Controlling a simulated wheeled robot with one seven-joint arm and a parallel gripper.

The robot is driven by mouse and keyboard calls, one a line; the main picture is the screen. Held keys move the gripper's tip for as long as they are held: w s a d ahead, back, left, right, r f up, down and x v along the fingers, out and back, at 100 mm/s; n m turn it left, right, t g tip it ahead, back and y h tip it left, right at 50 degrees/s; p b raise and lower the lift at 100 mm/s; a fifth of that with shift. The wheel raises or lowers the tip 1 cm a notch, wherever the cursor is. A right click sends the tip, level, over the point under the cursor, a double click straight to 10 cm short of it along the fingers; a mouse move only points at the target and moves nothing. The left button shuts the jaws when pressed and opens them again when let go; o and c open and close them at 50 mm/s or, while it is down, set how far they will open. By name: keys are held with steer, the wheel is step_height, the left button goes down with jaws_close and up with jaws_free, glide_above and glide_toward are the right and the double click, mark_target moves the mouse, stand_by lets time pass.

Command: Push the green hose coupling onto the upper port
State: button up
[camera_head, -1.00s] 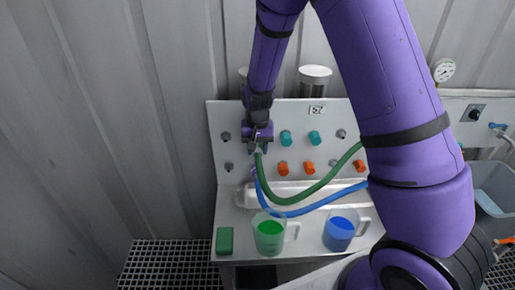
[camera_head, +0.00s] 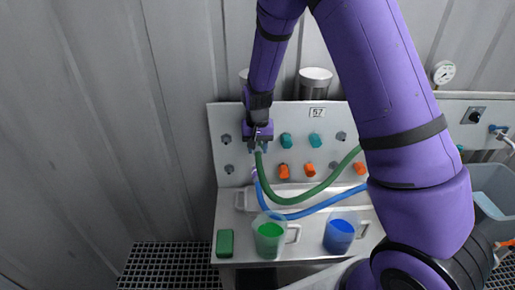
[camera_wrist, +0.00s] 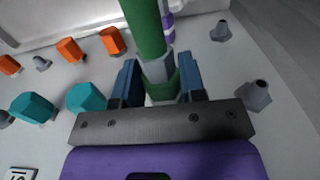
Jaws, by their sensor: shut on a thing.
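My gripper (camera_head: 259,146) is shut on the green hose coupling, in front of the left part of the upright panel. In the wrist view, the coupling (camera_wrist: 160,72) sits between the two blue-grey fingers, with its green hose (camera_wrist: 146,25) leading away from it. In the head view the green hose (camera_head: 310,194) hangs in a loop and runs to the right behind my arm. The upper port in front of the coupling is hidden by my gripper and the coupling, so I cannot tell whether they touch. A purple fitting (camera_wrist: 168,22) shows just beyond the hose.
Bare grey ports (camera_wrist: 256,95) stand beside my gripper. Teal knobs (camera_head: 286,140) and orange knobs (camera_head: 284,171) stand to its right. A blue hose (camera_head: 318,206) loops below. Jugs of green (camera_head: 269,237) and blue liquid (camera_head: 340,233) and a green block (camera_head: 225,242) stand on the bench.

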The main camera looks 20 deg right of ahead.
steer(key=shift+w+d, duration=0.1)
steer(key=shift+w, duration=0.2)
steer(key=o, duration=1.2)
step_height(320, 180, up, 10)
steer(key=shift+f, duration=0.1)
steer(key=s+d+r+n+t, duration=0.1)
steer(key=s+d+r, duration=0.1)
steer(key=s+r, duration=0.6)
steer(key=s+d+r+n+t, duration=0.1)
steer(key=s+d+r, duration=0.1)
steer(key=s+r, duration=0.55)
steer(key=s+r+t, duration=0.1)
steer(key=s+r, duration=0.1)
steer(key=s, duration=0.3)
steer(key=s+d+r+n+t, duration=0.1)
steer(key=s+r, duration=0.1)
steer(key=s, duration=0.4)
steer(key=s+d+r+t, duration=0.1)
steer(key=s+r, duration=0.1)
steer(key=s, duration=0.4)
steer(key=shift+r+n, duration=0.2)
steer(key=shift+n, duration=0.1)
